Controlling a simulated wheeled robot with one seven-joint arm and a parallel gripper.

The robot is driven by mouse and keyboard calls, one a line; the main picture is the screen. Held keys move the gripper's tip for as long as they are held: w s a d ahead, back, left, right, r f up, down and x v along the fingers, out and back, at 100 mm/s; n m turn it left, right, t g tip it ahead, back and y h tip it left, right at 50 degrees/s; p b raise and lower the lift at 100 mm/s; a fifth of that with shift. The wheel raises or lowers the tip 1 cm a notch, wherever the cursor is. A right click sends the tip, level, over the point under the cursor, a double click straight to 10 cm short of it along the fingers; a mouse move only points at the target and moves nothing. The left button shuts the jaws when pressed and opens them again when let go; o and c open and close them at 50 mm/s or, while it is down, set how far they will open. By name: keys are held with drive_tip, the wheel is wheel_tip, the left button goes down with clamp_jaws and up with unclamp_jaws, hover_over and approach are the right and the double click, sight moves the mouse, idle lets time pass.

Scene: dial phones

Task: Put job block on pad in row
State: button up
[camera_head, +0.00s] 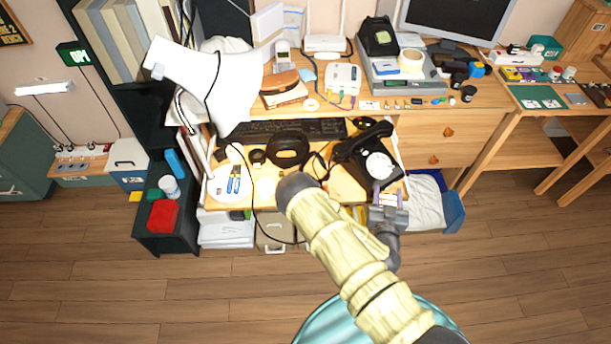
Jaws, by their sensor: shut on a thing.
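My gripper (388,199) is in front of the desk's pulled-out shelf, below the black dial phone (372,155). It is shut on a small pale, purplish block (386,198), mostly hidden by the jaws. I cannot tell for sure that this is the job block. I cannot tell which of these is the pad in the row.
A green mat (538,97) with two cards lies on the right-hand table. The wooden floor (530,270) at right is clear.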

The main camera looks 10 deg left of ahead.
drive_tip(key=w+a+f+n+y+b, duration=0.1)
drive_tip(key=w+a+f+y+b, duration=0.1)
drive_tip(key=w+a+b, duration=0.45)
wheel_tip(320, 180, up, 3)
drive_tip(key=n+y+b, duration=0.2)
drive_tip(key=b, duration=0.6)
hover_over(341, 186)
drive_tip(key=shift+w+r+g, duration=0.1)
drive_tip(key=shift+g, duration=0.2)
drive_tip(key=shift+f, duration=3.2)
drive_tip(key=shift+f+b, duration=0.5)
drive_tip(key=shift+f, duration=1.35)
